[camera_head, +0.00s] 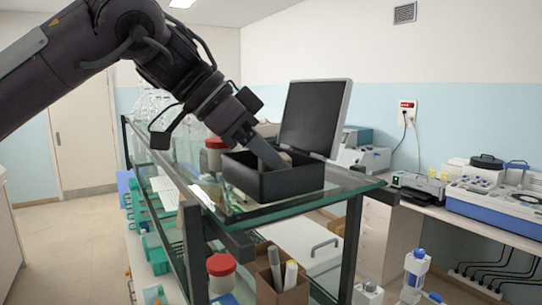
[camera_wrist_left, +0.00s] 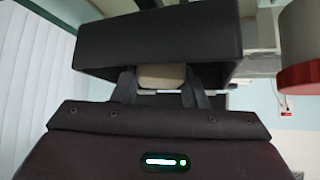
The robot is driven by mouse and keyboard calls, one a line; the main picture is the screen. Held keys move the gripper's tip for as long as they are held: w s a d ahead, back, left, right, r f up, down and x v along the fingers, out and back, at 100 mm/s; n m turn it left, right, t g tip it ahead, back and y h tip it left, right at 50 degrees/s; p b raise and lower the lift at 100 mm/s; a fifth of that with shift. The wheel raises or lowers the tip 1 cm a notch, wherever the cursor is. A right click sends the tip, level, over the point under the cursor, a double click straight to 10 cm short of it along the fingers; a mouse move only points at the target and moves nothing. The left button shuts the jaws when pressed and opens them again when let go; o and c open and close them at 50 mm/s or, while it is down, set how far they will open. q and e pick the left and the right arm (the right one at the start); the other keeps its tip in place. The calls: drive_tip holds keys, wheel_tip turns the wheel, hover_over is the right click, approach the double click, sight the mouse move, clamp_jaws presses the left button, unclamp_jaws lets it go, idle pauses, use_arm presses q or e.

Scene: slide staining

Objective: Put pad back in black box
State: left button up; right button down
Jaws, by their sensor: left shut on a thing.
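The black box (camera_head: 285,184) stands on the glass top shelf near its front corner, with its lid (camera_head: 316,116) raised at the back. My left gripper (camera_head: 272,160) reaches down into the open box from the upper left. It is shut on the pad, a beige block (camera_wrist_left: 161,76) seen between the two fingers in the left wrist view. The black box (camera_wrist_left: 155,40) also fills the top of that view. The box walls hide the pad's lower part, so I cannot tell whether it touches the floor of the box. My right gripper is not in view.
A red-lidded jar (camera_head: 215,152) stands close behind and left of the box. Glass bottles stand farther back on the glass shelf (camera_head: 345,190). A lower shelf holds another red-lidded jar (camera_head: 221,272) and a cardboard box (camera_head: 281,285). Lab devices (camera_head: 495,195) stand on the right bench.

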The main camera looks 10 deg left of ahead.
use_arm(q)
drive_tip(key=shift+w+a+f, duration=0.1)
drive_tip(key=shift+a+f, duration=0.05)
drive_tip(key=shift+f, duration=0.05)
drive_tip(key=shift+f, duration=0.2)
drive_tip(key=o, duration=1)
drive_tip(key=shift+r, duration=0.1)
drive_tip(key=shift+o, duration=0.2)
drive_tip(key=shift+r, duration=0.2)
drive_tip(key=shift+a+r, duration=0.15)
drive_tip(key=shift+r, duration=0.05)
drive_tip(key=v, duration=1.1)
drive_tip(key=shift+a, duration=0.15)
drive_tip(key=shift+r, duration=0.1)
